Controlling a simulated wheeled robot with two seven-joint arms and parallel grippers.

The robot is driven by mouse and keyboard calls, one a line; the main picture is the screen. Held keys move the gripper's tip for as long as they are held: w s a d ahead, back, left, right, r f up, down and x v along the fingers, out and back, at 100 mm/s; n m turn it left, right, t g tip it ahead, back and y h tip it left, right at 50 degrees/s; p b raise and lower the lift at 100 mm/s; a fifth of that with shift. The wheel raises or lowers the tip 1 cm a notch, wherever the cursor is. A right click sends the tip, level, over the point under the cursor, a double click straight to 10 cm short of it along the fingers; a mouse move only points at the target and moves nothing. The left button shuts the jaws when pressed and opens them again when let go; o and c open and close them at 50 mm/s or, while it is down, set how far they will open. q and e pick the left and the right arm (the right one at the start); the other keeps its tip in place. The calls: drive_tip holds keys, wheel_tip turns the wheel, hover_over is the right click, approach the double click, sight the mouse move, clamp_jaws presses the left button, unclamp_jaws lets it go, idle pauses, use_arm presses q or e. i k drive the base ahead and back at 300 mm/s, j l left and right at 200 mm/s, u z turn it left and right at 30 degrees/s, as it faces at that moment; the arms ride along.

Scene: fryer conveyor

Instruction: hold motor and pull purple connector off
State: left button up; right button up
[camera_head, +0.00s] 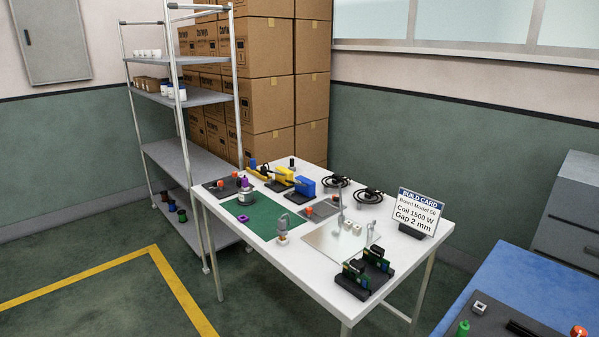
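A small grey cylindrical thing (245,197), which looks like the motor, stands upright on the green mat (262,222) on the white table. A purple piece (244,183), which looks like the connector, sits at its top; at this size I cannot tell how it is attached. A separate small purple part (242,218) lies at the mat's left edge. Neither of my grippers shows in the head view.
The white table (312,270) also holds blue and yellow tools (304,187), black coiled cables (368,195), a build card (418,208) and a black rack with boards (362,276). A metal shelf (190,98) stands behind left. A blue bench (510,285) is at right. Floor at front left is clear.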

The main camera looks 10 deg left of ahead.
sight(245, 181)
drive_tip(key=i+j+z, duration=0.45)
drive_tip(key=j+z, duration=0.15)
drive_tip(key=i+j+z, duration=0.15)
drive_tip(key=j+z, duration=0.15)
drive_tip(key=i+j, duration=0.15)
drive_tip(key=j, duration=0.35)
drive_tip(key=i+j+z, duration=0.1)
drive_tip(key=j, duration=0.4)
drive_tip(key=i+j, duration=0.2)
drive_tip(key=j, duration=0.3)
drive_tip(key=i+j+z, duration=0.1)
drive_tip(key=j, duration=0.4)
drive_tip(key=i+j, duration=0.15)
drive_tip(key=j, duration=0.35)
drive_tip(key=i+j+z, duration=0.1)
drive_tip(key=j, duration=0.45)
drive_tip(key=i+j, duration=0.15)
drive_tip(key=j, duration=0.35)
drive_tip(key=i+j+z, duration=0.1)
drive_tip(key=j, duration=0.4)
